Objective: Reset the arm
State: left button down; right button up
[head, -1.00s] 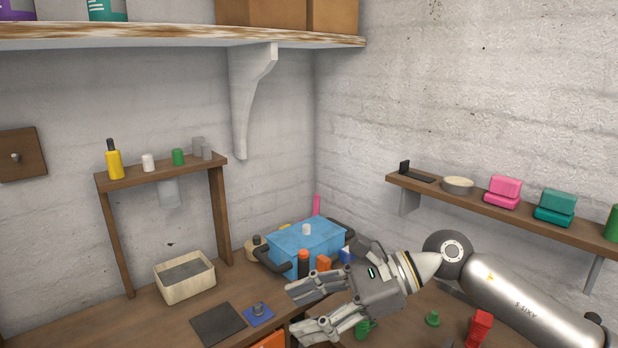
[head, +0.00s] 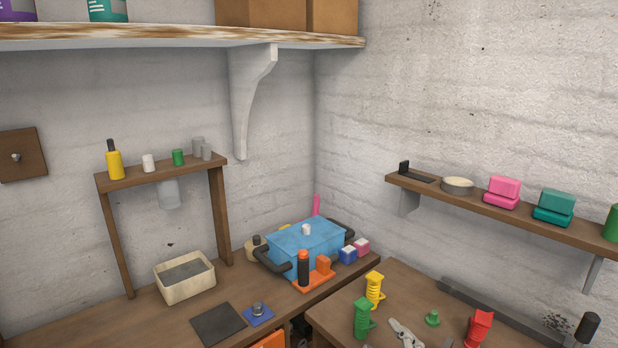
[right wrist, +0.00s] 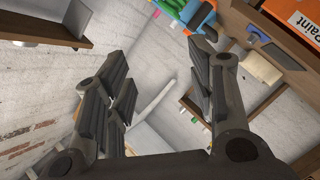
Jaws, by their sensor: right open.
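My right gripper (right wrist: 160,95) shows in the right wrist view with its dark fingers spread wide apart and nothing between them. Through the gap I see the whitewashed wall and a pale bracket. The right arm is out of the head view now. My left gripper is in neither current view.
A blue box (head: 300,245) with black handles stands on the left bench (head: 140,318), near a cream tray (head: 186,284). Yellow, green and red parts, including a yellow one (head: 374,289), stand on the right table (head: 400,275). A wall shelf (head: 470,204) overhangs it.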

jog(key=s+d+f+m+g+h, duration=0.1)
jog(key=s+d+f+m+g, duration=0.2)
jog(key=s+f, duration=0.5)
jog(key=s+d+f+m+g, duration=0.1)
jog(key=s+f+m+g, duration=0.3)
jog(key=s, duration=0.6)
jog(key=s+d+f+m+g+h, duration=0.1)
jog(key=s+d+f+m+g, duration=0.1)
jog(key=s+f+g, duration=0.5)
notch_tip(320, 180, down, 31)
jog(key=s+b, duration=0.2)
jog(key=b, duration=0.3)
jog(key=s+d+f+b, duration=0.1)
jog(key=s+f+b, duration=0.1)
jog(key=s+f, duration=0.6)
jog(key=s+d+f+g+b, duration=0.1)
jog(key=s+f+b, duration=0.2)
jog(key=s+f, duration=0.6)
jog(key=shift+d+f, duration=0.35)
jog(key=shift+f, duration=2.15)
jog(key=shift+s, duration=0.1)
